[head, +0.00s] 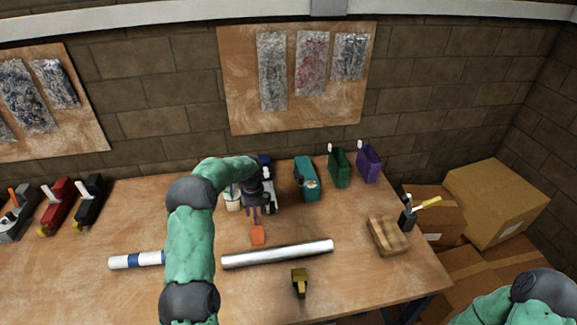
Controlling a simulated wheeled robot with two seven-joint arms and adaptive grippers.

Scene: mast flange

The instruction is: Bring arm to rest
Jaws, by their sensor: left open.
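My left arm, green with dark joints, reaches from the bottom edge over the table. Its dark left gripper (260,212) points down and is open. An orange piece (257,235) shows just in front of the fingertips; I cannot tell whether they touch it. A silver tube (278,254) lies on the table nearer to me, apart from the gripper. A white and blue tube (137,261) lies left of my arm, its right end hidden behind the arm. My right arm shows only as a green and grey part at the bottom right corner; its gripper is out of view.
The wooden table (385,285) holds a yellow and black item (300,283), a wooden block (387,237), and a dark pen holder (408,219). Teal (306,180), green (339,168) and purple (369,163) items stand at the back. Cardboard boxes (497,205) stand right of the table.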

